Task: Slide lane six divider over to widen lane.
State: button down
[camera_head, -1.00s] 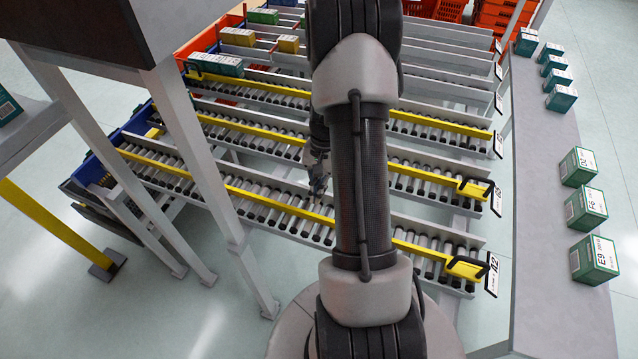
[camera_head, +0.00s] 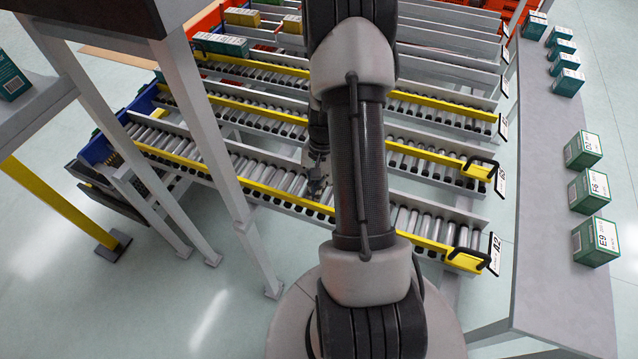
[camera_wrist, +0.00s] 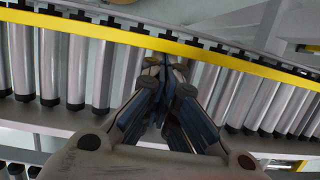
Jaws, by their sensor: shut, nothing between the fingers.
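Yellow divider bars with black handles lie along the roller lanes. The nearest yellow divider (camera_head: 265,190) runs along the lane labelled A2, close to its near rail, with long rollers bare behind it. I cannot read which lane is six. My gripper (camera_head: 316,186) is low over this lane, on the roller side of the divider, partly hidden by my arm. In the wrist view the shut, empty fingertips (camera_wrist: 165,70) are at the edge of the yellow divider (camera_wrist: 90,27), apparently touching it. The divider's middle is hidden behind my arm in the head view.
Farther lanes hold yellow dividers (camera_head: 425,155) and a few boxes (camera_head: 222,45). A grey shelf (camera_head: 540,290) with several green boxes stands at the right. Grey posts (camera_head: 205,120) rise at the left. The near lane's rollers (camera_head: 225,150) are clear.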

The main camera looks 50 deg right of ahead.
jog(key=shift+s+a, duration=0.3)
jog(key=shift+a, duration=0.4)
jog(key=shift+d, duration=0.15)
jog(key=p+v, duration=0.7)
jog(key=v, duration=0.3)
jog(key=shift+w+d, duration=0.1)
